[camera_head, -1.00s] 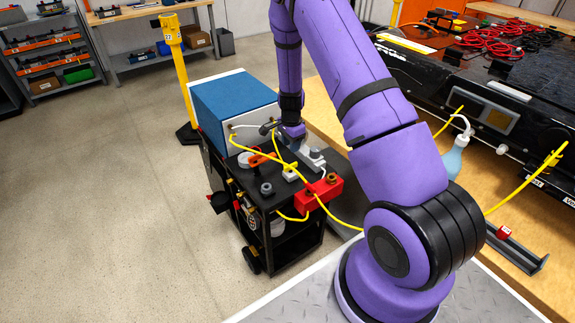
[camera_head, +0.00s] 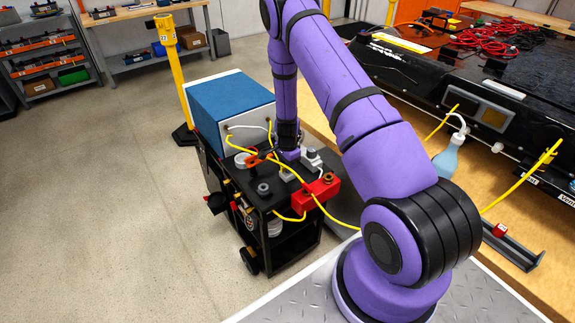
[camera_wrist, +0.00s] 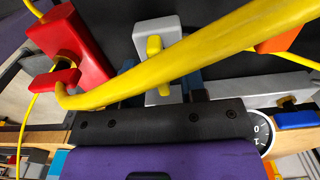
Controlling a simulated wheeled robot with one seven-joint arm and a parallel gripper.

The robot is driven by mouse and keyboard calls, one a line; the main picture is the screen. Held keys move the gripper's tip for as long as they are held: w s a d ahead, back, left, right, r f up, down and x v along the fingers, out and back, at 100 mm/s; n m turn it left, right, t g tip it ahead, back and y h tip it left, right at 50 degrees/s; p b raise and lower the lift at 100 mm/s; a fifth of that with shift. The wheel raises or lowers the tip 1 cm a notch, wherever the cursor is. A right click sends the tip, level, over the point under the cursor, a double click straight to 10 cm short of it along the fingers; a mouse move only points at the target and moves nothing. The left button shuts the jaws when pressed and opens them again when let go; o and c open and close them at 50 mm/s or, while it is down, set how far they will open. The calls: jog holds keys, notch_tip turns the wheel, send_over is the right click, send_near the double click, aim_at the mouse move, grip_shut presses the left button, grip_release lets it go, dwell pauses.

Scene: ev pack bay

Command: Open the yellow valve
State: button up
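The yellow valve shows in the wrist view as a small yellow handle (camera_wrist: 154,47) on a grey block (camera_wrist: 167,27). My gripper (camera_wrist: 160,80) has two blue-tipped fingers, spread apart below the handle, with the block's lower part between them. I cannot tell whether either finger touches it. A thick yellow hose crosses in front and hides part of the block and fingers. In the head view my gripper (camera_head: 289,158) is low over the black cart (camera_head: 264,205), and the yellow handle cannot be made out there.
A red block (camera_head: 318,194) sits at the cart's front right corner; it fills the upper left of the wrist view (camera_wrist: 72,40). A blue-topped box (camera_head: 230,100) stands at the back of the cart. Yellow hoses loop over the cart. A gauge (camera_wrist: 263,132) is at lower right.

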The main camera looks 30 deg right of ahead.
jog(key=shift+c, duration=0.4)
grip_shut()
jog(key=shift+n, duration=0.3)
jog(key=n, duration=0.3)
jog(key=shift+n, duration=0.3)
jog(key=n, duration=0.4)
jog(key=shift+n, duration=0.3)
jog(key=n, duration=0.4)
jog(key=shift+n, duration=2.5)
